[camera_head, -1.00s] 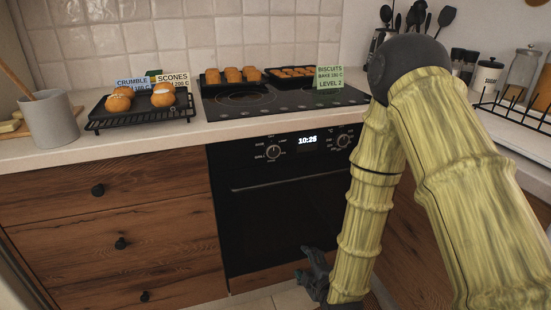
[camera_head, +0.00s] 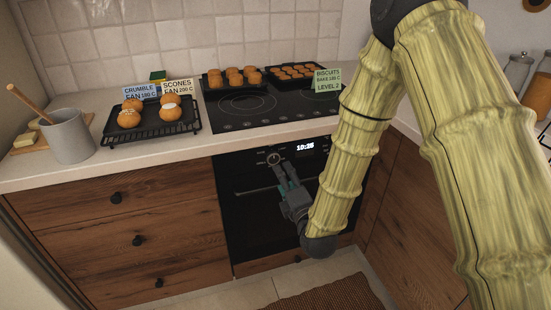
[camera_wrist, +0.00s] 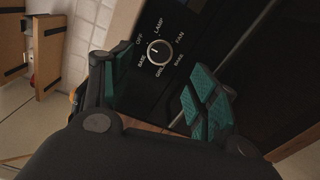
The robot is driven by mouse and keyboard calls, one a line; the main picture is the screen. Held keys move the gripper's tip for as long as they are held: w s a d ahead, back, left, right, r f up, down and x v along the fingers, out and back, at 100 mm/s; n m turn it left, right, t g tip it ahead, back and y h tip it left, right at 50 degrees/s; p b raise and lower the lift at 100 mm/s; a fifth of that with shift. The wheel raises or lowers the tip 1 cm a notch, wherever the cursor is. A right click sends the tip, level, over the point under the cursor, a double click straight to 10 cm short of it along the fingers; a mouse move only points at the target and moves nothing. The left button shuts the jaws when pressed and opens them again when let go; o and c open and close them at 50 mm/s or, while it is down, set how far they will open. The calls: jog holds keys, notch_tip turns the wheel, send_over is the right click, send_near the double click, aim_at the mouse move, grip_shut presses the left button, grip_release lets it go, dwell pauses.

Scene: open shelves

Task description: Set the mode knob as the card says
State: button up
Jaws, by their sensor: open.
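The mode knob (camera_wrist: 160,52) is round and dark with a pale rim, on the black oven panel, with OFF, LAMP, FAN, BAKE, GRILL and BASE around it. Its pale mark seems to point towards OFF. In the head view the knob (camera_head: 274,158) is left of the clock. My gripper (camera_wrist: 152,88) is open and empty, its teal-padded fingers apart below the knob. In the head view my gripper (camera_head: 281,173) reaches up to the panel. The cards are CRUMBLE (camera_head: 141,92) with FAN, SCONES (camera_head: 178,88) with FAN 200 C, and BISCUITS (camera_head: 327,80) with BAKE 180 C, LEVEL 2.
A rack of round buns (camera_head: 150,128) stands on the counter. Two baking trays, one with buns (camera_head: 233,85) and one with biscuits (camera_head: 293,77), are on the hob (camera_head: 262,113). The oven handle (camera_head: 255,190) runs below the panel.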

aim_at(275, 160)
jog(key=x, duration=0.9)
jog(key=shift+w+f, duration=0.1)
jog(key=shift+w, duration=0.15)
jog(key=c, duration=1)
